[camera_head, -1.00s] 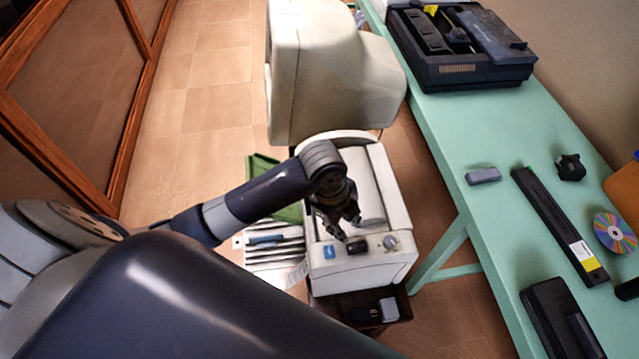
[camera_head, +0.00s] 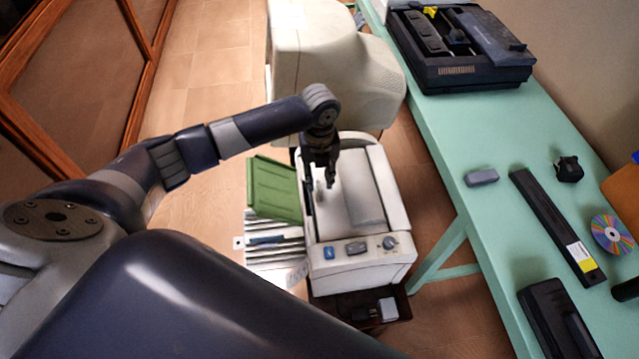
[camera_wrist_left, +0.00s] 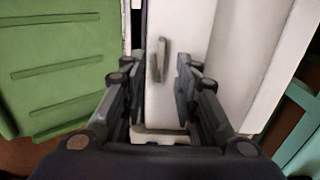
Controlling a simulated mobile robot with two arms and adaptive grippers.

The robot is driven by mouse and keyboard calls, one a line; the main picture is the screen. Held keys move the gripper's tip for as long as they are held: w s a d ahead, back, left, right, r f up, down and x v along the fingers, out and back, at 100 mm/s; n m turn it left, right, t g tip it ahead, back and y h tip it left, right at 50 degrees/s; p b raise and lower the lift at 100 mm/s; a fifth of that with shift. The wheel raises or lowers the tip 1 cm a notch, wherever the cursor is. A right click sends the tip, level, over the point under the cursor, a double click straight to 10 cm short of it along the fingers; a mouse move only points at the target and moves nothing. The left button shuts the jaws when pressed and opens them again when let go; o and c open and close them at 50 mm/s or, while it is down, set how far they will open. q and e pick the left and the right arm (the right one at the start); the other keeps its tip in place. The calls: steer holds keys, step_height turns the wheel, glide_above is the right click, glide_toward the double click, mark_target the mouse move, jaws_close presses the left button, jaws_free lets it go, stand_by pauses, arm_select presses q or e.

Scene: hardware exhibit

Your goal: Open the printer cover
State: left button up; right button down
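The printer (camera_head: 385,262) is a white box with a blue button, a dark button and a round knob on its front. Its light cover (camera_head: 365,205) lies flat on top, with a small upright handle (camera_head: 320,192) near its left side. My left gripper (camera_head: 327,182) is above the cover by the handle, pointing down. In the left wrist view the gripper (camera_wrist_left: 159,85) is open, its fingers apart. There the handle (camera_wrist_left: 160,62) shows beyond and between the fingers, not gripped. The cover (camera_wrist_left: 180,30) looks shut. My right gripper is not in view.
A green panel (camera_head: 272,188) and a striped rack (camera_head: 272,248) lie left of the printer. A large cream machine (camera_head: 325,70) stands behind it. A mint table (camera_head: 450,130) on the right holds a black device (camera_head: 460,70) and several small parts.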

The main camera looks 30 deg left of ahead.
mark_target(319, 188)
arm_select(q)
steer(key=shift+f, duration=2.3)
steer(key=shift+c, duration=0.3)
jaws_close()
